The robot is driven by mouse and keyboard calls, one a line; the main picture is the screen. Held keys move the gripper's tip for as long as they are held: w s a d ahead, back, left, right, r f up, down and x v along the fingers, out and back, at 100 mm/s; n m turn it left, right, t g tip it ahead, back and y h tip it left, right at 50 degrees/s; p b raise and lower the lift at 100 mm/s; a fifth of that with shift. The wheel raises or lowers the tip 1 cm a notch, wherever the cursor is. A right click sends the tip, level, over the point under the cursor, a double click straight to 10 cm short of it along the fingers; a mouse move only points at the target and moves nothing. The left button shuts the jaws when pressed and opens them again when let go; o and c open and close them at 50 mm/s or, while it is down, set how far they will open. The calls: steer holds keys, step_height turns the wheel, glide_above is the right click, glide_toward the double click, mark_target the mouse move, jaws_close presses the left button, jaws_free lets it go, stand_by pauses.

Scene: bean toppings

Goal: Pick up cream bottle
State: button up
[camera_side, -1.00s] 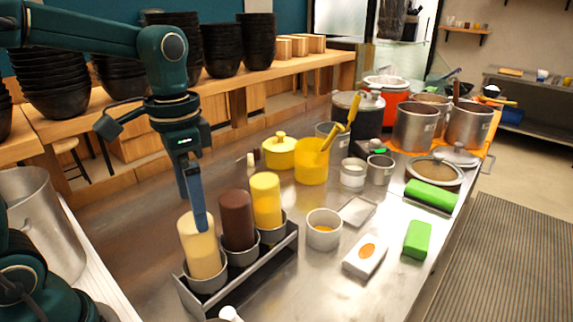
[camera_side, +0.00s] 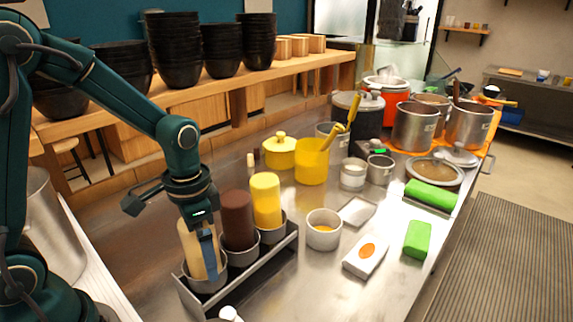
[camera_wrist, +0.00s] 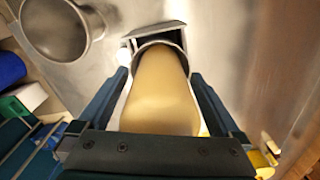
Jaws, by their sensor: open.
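The cream bottle (camera_side: 190,252) stands upright in the nearest cup of a metal rack (camera_side: 262,277). It also fills the middle of the wrist view (camera_wrist: 160,95). My gripper (camera_side: 205,262) is lowered over it from above, with one finger in front of the bottle in the side view. In the wrist view my gripper (camera_wrist: 160,85) is open, with one finger on each side of the bottle. I cannot tell whether the fingers touch it. The far finger is hidden in the side view.
A brown bottle (camera_side: 237,218) and a yellow bottle (camera_side: 267,200) stand in the same rack, close beside the cream one. A white cup (camera_side: 323,238) stands to the right. A large metal pot (camera_wrist: 62,28) shows at upper left in the wrist view.

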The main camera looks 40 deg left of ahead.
steer(key=shift+c, duration=0.3)
steer(key=c, duration=0.7)
steer(key=shift+o, duration=0.2)
step_height(320, 180, up, 10)
steer(key=shift+r, duration=0.1)
steer(key=shift+r, duration=0.7)
